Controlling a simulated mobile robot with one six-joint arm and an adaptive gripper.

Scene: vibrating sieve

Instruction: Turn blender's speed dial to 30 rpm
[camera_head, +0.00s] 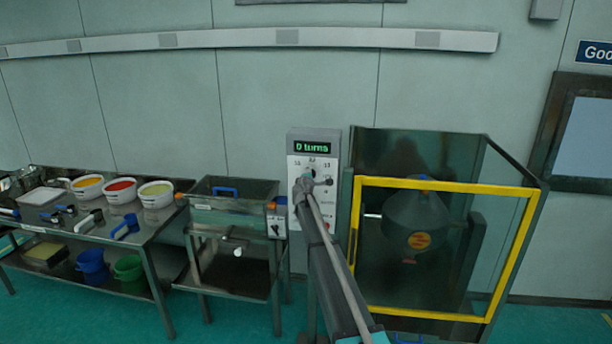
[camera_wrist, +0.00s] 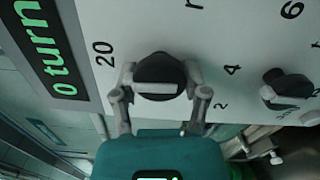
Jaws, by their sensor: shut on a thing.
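A white control panel (camera_head: 312,212) stands against the wall, with a green display (camera_head: 311,147) at its top. My gripper (camera_head: 305,184) is at the panel's upper left. In the wrist view my gripper's fingers (camera_wrist: 160,92) are shut on a black dial (camera_wrist: 158,70) with a grey bar across it, one finger on each side. A "20" is printed beside this dial, with "4" and "2" on its other side. A second black dial (camera_wrist: 287,84) sits to the right, untouched. The blender (camera_head: 418,220), a grey conical vessel, stands behind a guard.
The guard's yellow frame (camera_head: 440,184) stands right of the panel. A metal sieve unit (camera_head: 232,205) stands left of it. Further left, a metal table (camera_head: 150,240) holds several tubs. The floor (camera_head: 235,328) in front shows some clear room.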

